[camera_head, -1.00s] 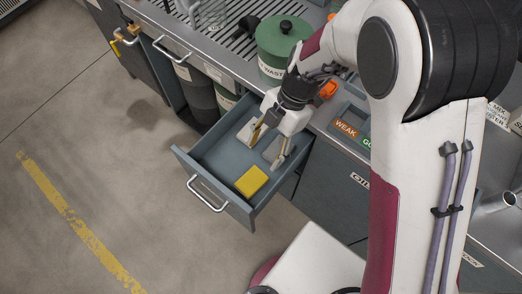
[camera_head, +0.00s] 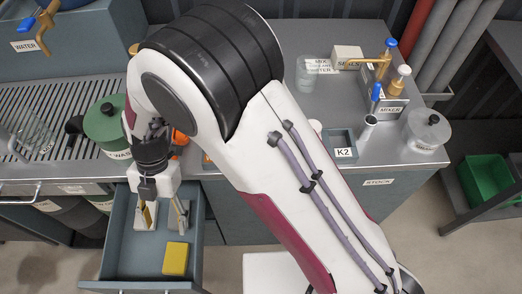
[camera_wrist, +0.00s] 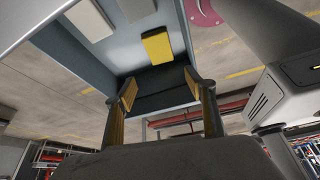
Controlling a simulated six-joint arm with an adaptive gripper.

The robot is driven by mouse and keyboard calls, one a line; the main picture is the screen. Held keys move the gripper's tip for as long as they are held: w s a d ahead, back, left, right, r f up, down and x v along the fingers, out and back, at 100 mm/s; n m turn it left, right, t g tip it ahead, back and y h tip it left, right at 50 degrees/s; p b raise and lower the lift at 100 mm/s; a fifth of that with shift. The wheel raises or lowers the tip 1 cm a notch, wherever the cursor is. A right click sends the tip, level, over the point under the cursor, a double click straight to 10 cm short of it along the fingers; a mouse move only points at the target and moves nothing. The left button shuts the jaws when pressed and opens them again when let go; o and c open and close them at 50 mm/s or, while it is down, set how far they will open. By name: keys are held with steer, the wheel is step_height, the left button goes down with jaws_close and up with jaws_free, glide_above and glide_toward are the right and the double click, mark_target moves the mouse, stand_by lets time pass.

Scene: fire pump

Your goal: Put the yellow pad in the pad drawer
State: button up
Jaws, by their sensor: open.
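The yellow pad (camera_head: 175,259) lies flat on the floor of the open drawer (camera_head: 125,268), near its front right. It also shows in the wrist view (camera_wrist: 157,48), lying on the drawer floor. My gripper (camera_head: 165,222) is open and empty over the rear part of the drawer, apart from the yellow pad. Its two fingers also show spread in the wrist view (camera_wrist: 163,90). Two pale pads, a left one (camera_wrist: 89,21) and a right one (camera_wrist: 135,8), lie in the same drawer. In the head view my fingers partly cover them.
A green waste canister (camera_head: 106,125) stands on the counter behind the drawer. An orange object (camera_head: 180,140) is beside my wrist. A K2 tray (camera_head: 340,141), a mixer box (camera_head: 388,100) and a lidded pot (camera_head: 427,130) stand farther right. A green bin (camera_head: 487,178) is at far right.

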steer(key=w+d+r+m+t+y, duration=0.15)
steer(key=w+d+r+m, duration=0.25)
steer(key=d+r+m, duration=0.45)
steer(key=w+d+r+m+t, duration=0.3)
steer(key=w+d+r+m, duration=0.3)
steer(key=d+r, duration=0.4)
steer(key=s+d+r+m+t+h, duration=0.1)
steer(key=s+d+r+m+t, duration=0.2)
steer(key=d+m, duration=0.6)
steer(key=s+d+r+m+t+h, duration=0.1)
steer(key=s+d+r+m+t, duration=0.2)
steer(key=s+d+m, duration=0.3)
steer(key=d+r+m, duration=0.1)
steer(key=d+m, duration=0.3)
steer(key=d, duration=0.1)
steer(key=shift+d+r, duration=0.3)
